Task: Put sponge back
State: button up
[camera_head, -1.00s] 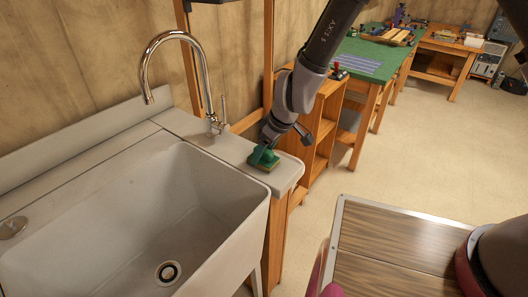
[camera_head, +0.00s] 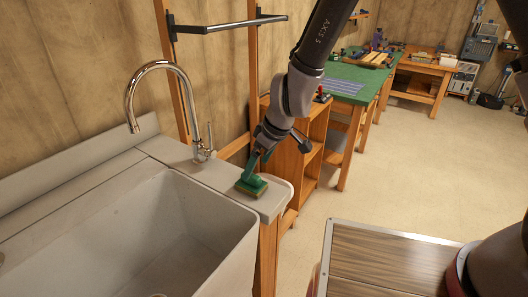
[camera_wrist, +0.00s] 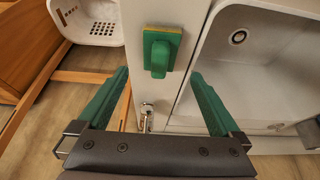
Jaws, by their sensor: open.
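The sponge (camera_head: 251,187) is a green block with a raised green grip and a thin yellowish edge. It lies on the pale counter (camera_head: 205,172) at the right end of the sink. In the wrist view the sponge (camera_wrist: 162,45) lies between and just beyond my open fingertips, with a gap on both sides. My gripper (camera_wrist: 160,73) has green fingers and holds nothing. In the head view my gripper (camera_head: 256,163) is close above the sponge, and its fingers overlap the green grip, so their exact contact is hard to tell.
The white sink basin (camera_head: 170,235) and chrome faucet (camera_head: 165,85) are beside the counter. A black rail (camera_head: 230,24) hangs on wooden posts above. The wrist view shows a white perforated basket (camera_wrist: 90,22) beside the counter. A wooden shelf unit (camera_head: 310,135) stands behind my arm.

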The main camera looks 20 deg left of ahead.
jog(key=shift+v, duration=2.75)
jog(key=w+d+r+m+t+y, duration=0.1)
jog(key=w+d+r+m, duration=0.3)
jog(key=d+r, duration=0.45)
jog(key=w+d+r+m+t, duration=0.1)
jog(key=w+d+r+m, duration=0.3)
jog(key=d+r, duration=0.5)
jog(key=s+d+r+m+t+h, duration=0.1)
jog(key=s+d+r+m, duration=0.1)
jog(key=d, duration=0.6)
jog(key=s+d+r+m+t+h, duration=0.1)
jog(key=s+d+r+m, duration=0.2)
jog(key=d+r+m, duration=0.2)
jog(key=s+d+r+m+t+h, duration=0.1)
jog(key=s+d+r+m+t, duration=0.1)
jog(key=d, duration=0.9)
notch_tip(320, 180, up, 3)
jog(key=shift+s+d+f+m, duration=0.2)
jog(key=shift+s+m, duration=0.3)
jog(key=shift+m, duration=0.5)
